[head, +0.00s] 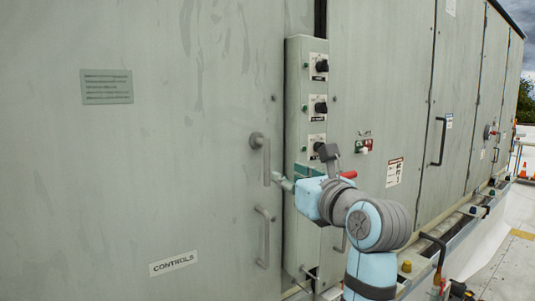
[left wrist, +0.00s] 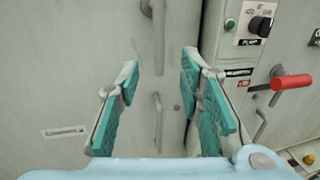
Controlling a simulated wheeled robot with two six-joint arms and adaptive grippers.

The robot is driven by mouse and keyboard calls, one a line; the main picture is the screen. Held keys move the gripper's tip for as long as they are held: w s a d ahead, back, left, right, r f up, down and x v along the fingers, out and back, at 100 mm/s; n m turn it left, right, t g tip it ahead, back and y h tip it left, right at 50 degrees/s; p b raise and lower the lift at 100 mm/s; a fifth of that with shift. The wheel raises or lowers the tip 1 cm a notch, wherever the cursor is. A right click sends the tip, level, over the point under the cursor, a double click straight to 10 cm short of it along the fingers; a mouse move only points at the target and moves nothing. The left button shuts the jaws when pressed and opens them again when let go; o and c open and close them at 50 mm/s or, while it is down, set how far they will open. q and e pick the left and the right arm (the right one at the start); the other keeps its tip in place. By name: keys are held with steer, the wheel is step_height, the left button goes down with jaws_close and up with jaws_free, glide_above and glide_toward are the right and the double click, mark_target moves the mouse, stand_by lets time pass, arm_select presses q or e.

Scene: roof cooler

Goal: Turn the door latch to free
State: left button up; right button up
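The door latch (head: 262,148) is a grey round boss with a bar hanging straight down, on the pale green controls door (head: 190,220). In the left wrist view the latch bar (left wrist: 158,35) shows at the top, between the spread fingers in the picture. My left gripper (head: 284,182) is close to the lower end of the bar, just right of it in the head view. In the left wrist view the gripper (left wrist: 160,65) is open, with teal pads and nothing between them; I cannot tell whether it touches the bar. My right gripper is not in view.
A fixed pull handle (head: 263,237) sits below the latch. Right of the door stands a narrow control box (head: 296,120) with black knobs (head: 319,66). A red-handled lever (left wrist: 291,82) is close on the gripper's right. Flat door surface lies left.

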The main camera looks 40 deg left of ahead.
mark_target(268, 164)
arm_select(q)
steer(key=p+x, duration=0.1)
steer(key=x, duration=1.1)
steer(key=shift+r, duration=0.15)
steer(key=shift+d, duration=0.1)
jaws_close()
